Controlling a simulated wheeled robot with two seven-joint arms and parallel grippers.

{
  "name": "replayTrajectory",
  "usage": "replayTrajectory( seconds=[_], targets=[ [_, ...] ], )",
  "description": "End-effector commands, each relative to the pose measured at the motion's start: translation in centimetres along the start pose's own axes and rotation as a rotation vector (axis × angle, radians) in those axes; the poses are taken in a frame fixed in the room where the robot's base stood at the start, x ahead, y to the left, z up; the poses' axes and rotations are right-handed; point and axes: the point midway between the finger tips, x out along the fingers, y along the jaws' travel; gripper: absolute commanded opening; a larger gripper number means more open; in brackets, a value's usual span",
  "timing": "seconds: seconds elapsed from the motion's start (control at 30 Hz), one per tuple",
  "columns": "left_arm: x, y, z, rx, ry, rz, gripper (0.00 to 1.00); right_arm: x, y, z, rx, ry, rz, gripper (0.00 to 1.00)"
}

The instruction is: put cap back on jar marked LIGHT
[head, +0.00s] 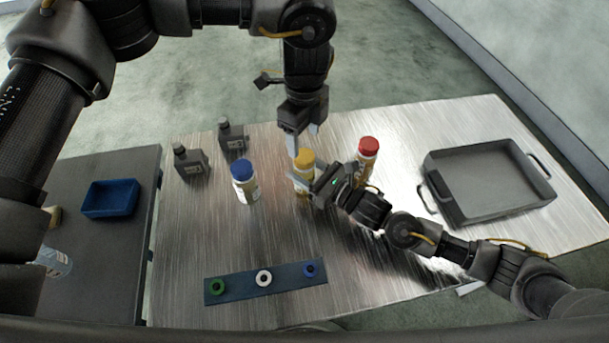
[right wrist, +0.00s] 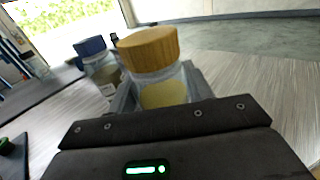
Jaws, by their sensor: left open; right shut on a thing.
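A jar with a yellow-brown cap (head: 304,158) stands on the metal table, and its cap sits on top; it also shows in the right wrist view (right wrist: 150,50). My right gripper (head: 308,181) is shut on this jar's body, below the cap. My left gripper (head: 302,142) is open and empty, pointing down just above and behind that cap. A jar with a blue cap (head: 243,172) stands to the left, and a jar with a red cap (head: 368,148) to the right, partly hidden by my right arm. I cannot read which jar is marked LIGHT.
Two dark grey bottles (head: 188,160) stand at the back left. A grey tray with handles (head: 490,212) lies at the right. A dark blue strip with green, white and blue rings (head: 236,285) lies at the front. A blue bin (head: 110,198) sits on the left side table.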

Motion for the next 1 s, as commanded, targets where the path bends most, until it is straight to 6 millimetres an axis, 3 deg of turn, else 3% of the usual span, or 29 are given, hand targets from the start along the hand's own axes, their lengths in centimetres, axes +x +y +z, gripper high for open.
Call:
replayTrajectory(
  seconds=[0.2,0.4,0.8,1.0],
  targets=[
    [3.4,0.1,0.0,0.000,-0.001,0.002,0.63,0.0,0.0,0.1,0.000,-0.001,0.000,0.00],
    [5.4,0.0,0.0,0.000,0.000,0.001,0.63,0.0,0.0,0.1,0.000,-0.001,0.000,0.00],
    [6.0,0.0,0.0,0.000,-0.001,0.001,0.63,0.0,0.0,0.1,0.000,-0.001,0.000,0.00],
    [6.0,0.0,0.0,0.000,-0.001,0.000,0.38,0.0,0.0,0.1,0.000,-0.001,0.000,0.00]
  ],
)
